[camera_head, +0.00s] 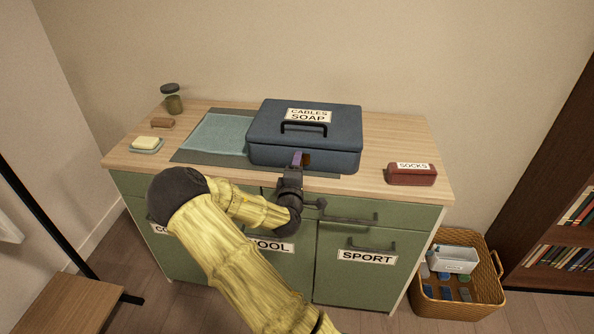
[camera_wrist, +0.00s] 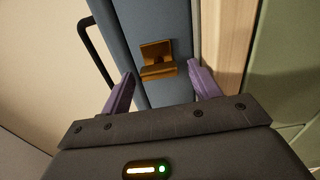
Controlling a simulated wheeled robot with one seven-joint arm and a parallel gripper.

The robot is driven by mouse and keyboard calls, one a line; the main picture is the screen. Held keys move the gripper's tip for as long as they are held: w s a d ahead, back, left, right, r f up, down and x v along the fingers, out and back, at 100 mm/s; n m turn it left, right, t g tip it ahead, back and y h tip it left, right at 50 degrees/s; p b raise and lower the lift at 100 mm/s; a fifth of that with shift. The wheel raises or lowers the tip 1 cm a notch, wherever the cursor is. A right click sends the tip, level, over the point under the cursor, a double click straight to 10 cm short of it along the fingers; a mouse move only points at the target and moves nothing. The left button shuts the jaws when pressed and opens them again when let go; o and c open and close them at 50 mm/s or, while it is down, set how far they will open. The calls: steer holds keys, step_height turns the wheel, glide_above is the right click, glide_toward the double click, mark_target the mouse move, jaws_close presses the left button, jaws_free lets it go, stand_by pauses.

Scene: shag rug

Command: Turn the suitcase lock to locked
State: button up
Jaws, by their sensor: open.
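The blue suitcase (camera_head: 262,152) lies closed on the wooden cabinet top, with a black handle and a label reading "CABLES SOAP" on its lid. Its brass lock (camera_wrist: 157,62) sits on the front face and shows clearly in the wrist view. In the head view the lock (camera_head: 307,158) is small and partly hidden by my gripper. My gripper (camera_head: 299,158) is at the suitcase's front. In the wrist view its purple fingers (camera_wrist: 160,82) are open and spread to either side of the lock, with nothing between them. I cannot tell whether they touch the suitcase.
A red "SOCKS" box (camera_head: 411,176) stands at the right of the cabinet top. A grey-blue mat (camera_head: 190,156), a soap dish (camera_head: 146,146), a brown block (camera_head: 161,123) and a jar (camera_head: 172,101) are at the left. Green drawers with handles (camera_head: 350,219) lie below. A wicker basket (camera_head: 485,290) stands at right.

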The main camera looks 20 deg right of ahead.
steer(key=shift+s, duration=0.1)
steer(key=p+v, duration=0.7)
steer(key=v, duration=1)
steer(key=shift+a+p, duration=0.25)
steer(key=shift+p, duration=0.05)
steer(key=shift+s+d, duration=0.1)
